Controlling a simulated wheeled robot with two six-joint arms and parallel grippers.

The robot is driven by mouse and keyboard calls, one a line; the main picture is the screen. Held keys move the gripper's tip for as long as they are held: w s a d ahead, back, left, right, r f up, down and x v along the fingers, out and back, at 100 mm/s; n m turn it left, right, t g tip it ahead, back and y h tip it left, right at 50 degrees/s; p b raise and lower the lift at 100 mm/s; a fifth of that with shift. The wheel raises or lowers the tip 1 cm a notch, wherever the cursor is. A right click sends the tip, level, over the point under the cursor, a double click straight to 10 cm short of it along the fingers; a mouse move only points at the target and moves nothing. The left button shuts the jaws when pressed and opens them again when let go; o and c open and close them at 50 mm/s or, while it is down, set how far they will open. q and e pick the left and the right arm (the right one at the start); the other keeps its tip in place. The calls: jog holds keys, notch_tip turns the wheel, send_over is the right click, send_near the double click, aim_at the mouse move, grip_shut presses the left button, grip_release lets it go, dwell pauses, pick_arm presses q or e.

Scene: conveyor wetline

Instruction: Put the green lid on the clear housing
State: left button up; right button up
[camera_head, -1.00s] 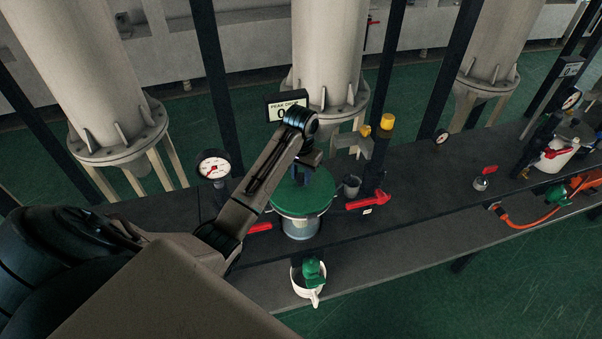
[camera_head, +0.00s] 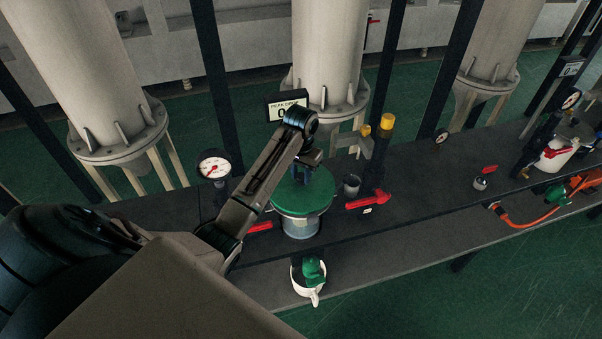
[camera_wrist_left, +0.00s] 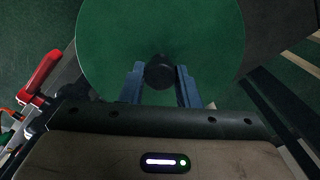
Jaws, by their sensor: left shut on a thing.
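The green lid (camera_head: 304,198) is a round disc that sits over the top of the clear housing (camera_head: 300,228) on the bench. From the head view I cannot tell whether the lid is fully down on the housing's rim. My left gripper (camera_head: 305,172) is above the lid. In the left wrist view the lid (camera_wrist_left: 160,35) fills the upper middle, and the gripper's blue fingers (camera_wrist_left: 160,82) are shut on its dark round knob (camera_wrist_left: 160,72). The housing is hidden under the lid there. My right gripper is not in view.
Red-handled valves (camera_head: 368,201) flank the housing. A small grey cup (camera_head: 351,186) stands close on its right, and a white mug with a green thing in it (camera_head: 307,287) is in front. A pressure gauge (camera_head: 214,168) is at left.

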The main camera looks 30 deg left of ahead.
pick_arm(q)
jog(key=shift+f, duration=0.45)
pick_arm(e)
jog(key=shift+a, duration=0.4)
pick_arm(q)
jog(key=shift+f, duration=0.25)
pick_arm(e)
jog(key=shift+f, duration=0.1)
pick_arm(q)
jog(key=o, duration=0.9)
jog(key=shift+o, duration=0.2)
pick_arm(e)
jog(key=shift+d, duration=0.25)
